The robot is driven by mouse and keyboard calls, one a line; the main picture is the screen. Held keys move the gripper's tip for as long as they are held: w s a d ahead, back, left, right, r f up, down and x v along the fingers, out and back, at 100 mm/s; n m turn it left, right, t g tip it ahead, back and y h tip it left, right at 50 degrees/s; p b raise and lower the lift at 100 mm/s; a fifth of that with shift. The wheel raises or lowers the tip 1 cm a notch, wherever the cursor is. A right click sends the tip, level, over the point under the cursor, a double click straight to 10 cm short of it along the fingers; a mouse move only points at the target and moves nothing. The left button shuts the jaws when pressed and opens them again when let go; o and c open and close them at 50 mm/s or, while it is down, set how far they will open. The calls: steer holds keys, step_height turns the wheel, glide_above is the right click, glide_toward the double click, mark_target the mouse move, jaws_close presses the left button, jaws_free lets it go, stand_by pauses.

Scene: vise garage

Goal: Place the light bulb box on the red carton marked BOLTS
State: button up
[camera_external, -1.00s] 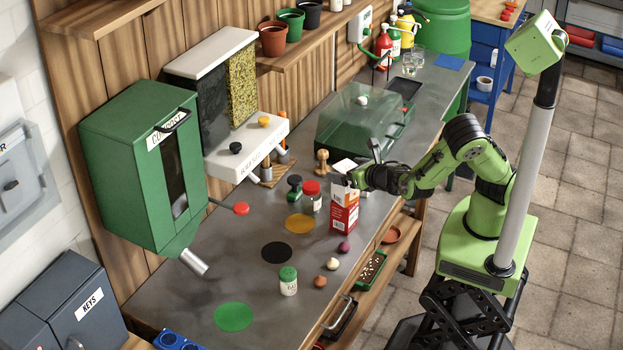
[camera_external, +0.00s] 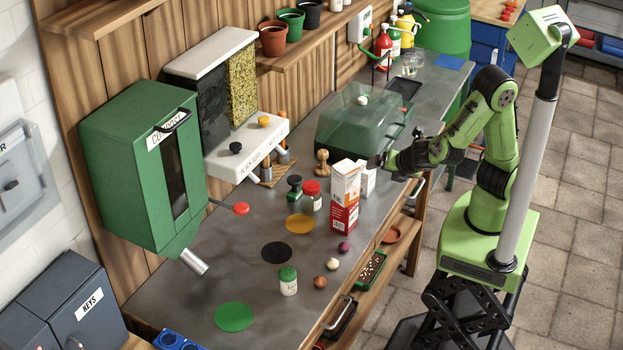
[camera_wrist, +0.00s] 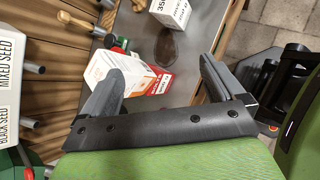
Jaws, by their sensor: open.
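The red carton (camera_external: 344,217) stands near the bench's front edge. A white and orange box, which looks like the light bulb box (camera_external: 346,181), stands upright on top of it. In the wrist view the light bulb box (camera_wrist: 128,72) shows beyond my left finger, with part of the red carton (camera_wrist: 159,84) beside it. My gripper (camera_external: 383,160) is open and empty, just right of the light bulb box and apart from it. Both spread fingers of my gripper (camera_wrist: 160,70) show in the wrist view. Most print on the boxes is too small to read.
A white box (camera_external: 367,181) stands close behind the red carton. A red-lidded jar (camera_external: 311,196) and a purple onion (camera_external: 344,248) are nearby. A clear-lidded green case (camera_external: 362,125) stands farther back.

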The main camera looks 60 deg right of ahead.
steer(key=s+d+r+m+g+y, duration=0.1)
steer(key=s+d+r+m, duration=0.3)
steer(key=m, duration=0.7)
steer(key=s+d+r+m+y, duration=0.4)
steer(key=s+r+m, duration=0.2)
steer(key=s+m, duration=0.3)
steer(key=m, duration=0.2)
steer(key=shift+s+m+g+y, duration=0.15)
steer(key=shift+m+g+y, duration=0.15)
steer(key=shift+g, duration=0.1)
